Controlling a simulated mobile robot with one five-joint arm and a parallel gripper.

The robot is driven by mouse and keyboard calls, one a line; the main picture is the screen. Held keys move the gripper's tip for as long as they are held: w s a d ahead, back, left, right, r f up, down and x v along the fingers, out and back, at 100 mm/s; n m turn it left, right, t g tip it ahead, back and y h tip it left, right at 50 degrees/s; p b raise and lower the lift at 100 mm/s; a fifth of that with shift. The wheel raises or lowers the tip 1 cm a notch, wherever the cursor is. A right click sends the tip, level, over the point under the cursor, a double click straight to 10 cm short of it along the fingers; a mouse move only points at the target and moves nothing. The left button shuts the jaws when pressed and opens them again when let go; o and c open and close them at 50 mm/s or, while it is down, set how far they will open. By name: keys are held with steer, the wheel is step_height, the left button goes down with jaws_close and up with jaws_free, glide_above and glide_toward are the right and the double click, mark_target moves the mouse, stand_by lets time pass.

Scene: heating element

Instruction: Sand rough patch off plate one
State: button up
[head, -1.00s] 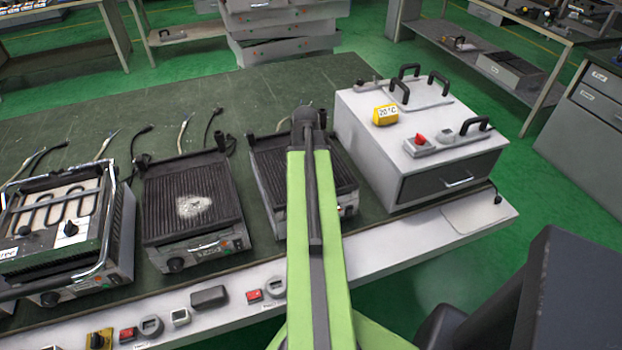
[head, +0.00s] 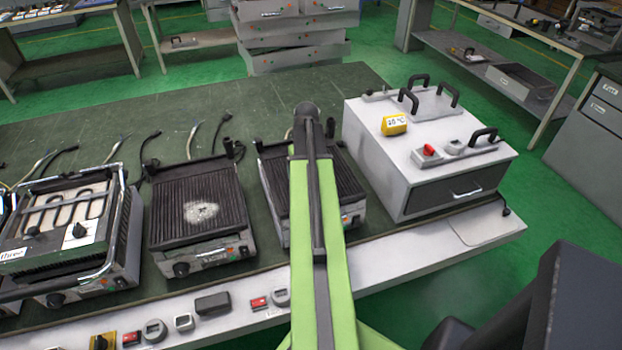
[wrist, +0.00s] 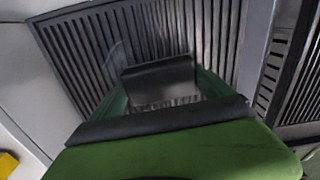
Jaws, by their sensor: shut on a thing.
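Several ridged dark grill plates stand in a row on the bench. The middle plate (head: 195,205) bears a pale rough patch (head: 201,212). The right plate (head: 275,185) is partly hidden behind my green arm; no rough patch shows on its visible part. I cannot read which plate is number one. In the wrist view, my gripper (wrist: 162,68) is shut on a grey block (wrist: 160,88), above a ridged plate (wrist: 85,45). A faint pale smear (wrist: 118,60) shows beside the block. I cannot tell whether the block touches the plate. The head view hides the gripper's jaws behind the arm.
A white box with a drawer (head: 430,160) stands close to the right of the right plate, with a yellow display (head: 394,124) on top. A grill with a heating coil (head: 65,220) is at the left. Cables lie behind the plates.

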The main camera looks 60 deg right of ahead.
steer(key=shift+w+d, duration=0.6)
steer(key=shift+w, duration=0.2)
steer(key=shift+w+d, duration=0.6)
steer(key=shift+w, duration=0.2)
step_height(320, 180, up, 6)
steer(key=p, duration=0.6)
step_height(320, 180, up, 3)
steer(key=p, duration=0.3)
